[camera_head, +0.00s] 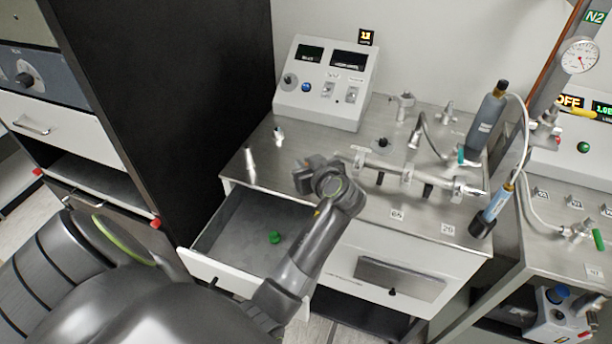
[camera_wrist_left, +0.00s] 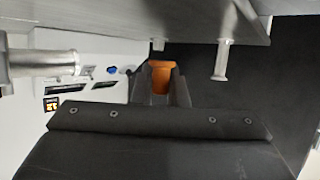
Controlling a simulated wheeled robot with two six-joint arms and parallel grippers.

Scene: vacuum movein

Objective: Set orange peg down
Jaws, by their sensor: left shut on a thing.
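The orange peg (camera_wrist_left: 160,76) shows in the left wrist view between the two dark fingers of my left gripper (camera_wrist_left: 161,88). The gripper is shut on it. In the head view my left gripper (camera_head: 308,177) is over the front part of the steel bench top (camera_head: 330,135), left of the horizontal metal tube. I cannot make out the peg in the head view, where the gripper and wrist hide it. The wrist view is upside down, with the bench along its top edge, so the height of the peg above the bench is hard to tell. My right gripper is not in view.
Two small metal fittings (camera_head: 250,166) (camera_head: 279,136) stand upright on the bench's left part. A grey control box (camera_head: 327,82) stands behind. A metal tube assembly (camera_head: 405,176) lies to the right. Below, an open drawer (camera_head: 235,235) holds a green piece (camera_head: 274,237).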

